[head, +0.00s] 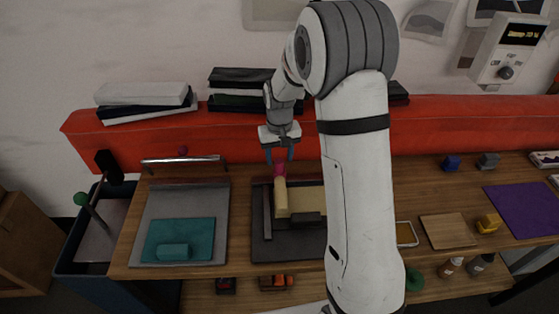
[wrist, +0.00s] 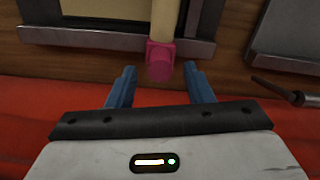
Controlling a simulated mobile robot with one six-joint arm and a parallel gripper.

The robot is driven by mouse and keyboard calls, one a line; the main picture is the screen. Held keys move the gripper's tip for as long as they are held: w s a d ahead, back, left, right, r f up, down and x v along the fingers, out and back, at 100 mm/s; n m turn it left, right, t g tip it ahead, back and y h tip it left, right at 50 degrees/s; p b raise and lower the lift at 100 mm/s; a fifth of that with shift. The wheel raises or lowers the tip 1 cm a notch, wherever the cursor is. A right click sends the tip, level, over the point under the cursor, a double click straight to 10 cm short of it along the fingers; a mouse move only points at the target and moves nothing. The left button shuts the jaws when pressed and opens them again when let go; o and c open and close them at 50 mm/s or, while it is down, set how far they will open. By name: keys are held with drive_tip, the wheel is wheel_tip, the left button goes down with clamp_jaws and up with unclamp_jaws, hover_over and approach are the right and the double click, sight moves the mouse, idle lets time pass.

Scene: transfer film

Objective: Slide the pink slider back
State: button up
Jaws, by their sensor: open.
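The pink slider (head: 280,170) is a small pink block at the far end of a cream bar (head: 281,197), on a dark-framed board (head: 261,248) on the wooden bench. In the wrist view the pink slider (wrist: 160,60) shows at the frame's edge, with the cream bar running up from it. My gripper (head: 280,159) is open and empty, with blue fingers pointing down at the far end of the bar. In the wrist view the fingertips (wrist: 160,70) appear on either side of the pink slider with gaps on both sides. Whether they are level with it I cannot tell.
A grey panel with a teal pad (head: 180,238) and a metal bar handle (head: 184,161) lies to the left. A red ledge (head: 140,133) with stacked books (head: 145,100) runs behind. My arm hides part of the board's right side. A wooden square (head: 449,231) lies farther right.

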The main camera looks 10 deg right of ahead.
sight(280, 161)
drive_tip(key=shift+f, duration=1.65)
drive_tip(key=shift+c, duration=0.2)
clamp_jaws()
